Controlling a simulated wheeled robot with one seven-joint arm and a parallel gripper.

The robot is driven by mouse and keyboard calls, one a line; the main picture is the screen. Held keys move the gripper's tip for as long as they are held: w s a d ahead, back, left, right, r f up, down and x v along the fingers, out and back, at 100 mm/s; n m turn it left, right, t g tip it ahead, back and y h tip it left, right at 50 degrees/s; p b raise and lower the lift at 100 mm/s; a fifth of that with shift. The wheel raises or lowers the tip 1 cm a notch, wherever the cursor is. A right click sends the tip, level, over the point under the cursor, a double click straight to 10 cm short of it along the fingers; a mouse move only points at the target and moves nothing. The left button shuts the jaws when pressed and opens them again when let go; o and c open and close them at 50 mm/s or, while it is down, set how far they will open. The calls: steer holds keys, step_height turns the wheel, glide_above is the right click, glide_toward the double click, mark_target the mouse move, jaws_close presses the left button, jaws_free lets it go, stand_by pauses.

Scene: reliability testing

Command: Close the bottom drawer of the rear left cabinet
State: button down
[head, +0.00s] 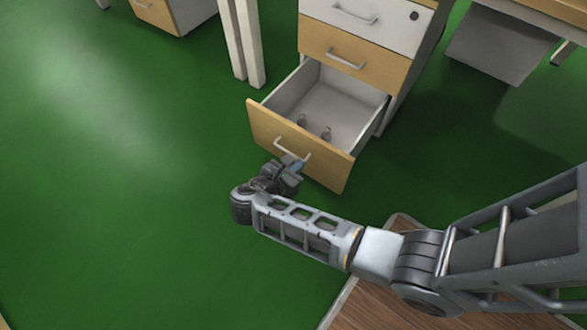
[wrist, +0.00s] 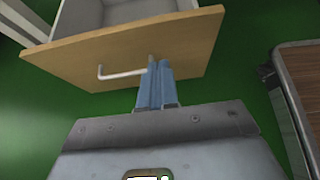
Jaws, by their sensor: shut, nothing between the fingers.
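The cabinet (head: 361,37) has a white top drawer, a wood-fronted middle drawer and a wood-fronted bottom drawer (head: 323,165). The upper two are shut. The bottom drawer is pulled well out, and its grey inside shows two small dark shapes. In the wrist view its wooden front (wrist: 190,43) and white bar handle (wrist: 122,73) fill the upper middle. My gripper (head: 297,166) is at the front of this drawer, beside the right end of the handle. Its blue fingers (wrist: 156,82) are together and empty, with tips at or very near the front; contact is hard to tell.
White table legs (head: 241,40) stand left of the cabinet. Another drawer unit (head: 172,14) is at the top left, and a grey panel under a desk (head: 497,46) is at the right. A wood-topped surface with a metal edge (head: 385,300) lies at the bottom. Green floor on the left is clear.

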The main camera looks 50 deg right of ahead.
mark_target(320, 144)
steer(key=b+x, duration=0.1)
steer(key=x, duration=0.2)
steer(key=b+x, duration=0.1)
steer(key=x, duration=0.1)
steer(key=r+b+x, duration=0.1)
steer(key=x, duration=0.2)
steer(key=shift+d+f, duration=0.15)
steer(key=shift+d, duration=1.05)
steer(key=shift+d, duration=0.1)
steer(key=shift+d, duration=0.6)
steer(key=d, duration=2.5)
steer(key=shift+w+d, duration=0.2)
steer(key=shift+w, duration=0.25)
steer(key=shift+a, duration=0.1)
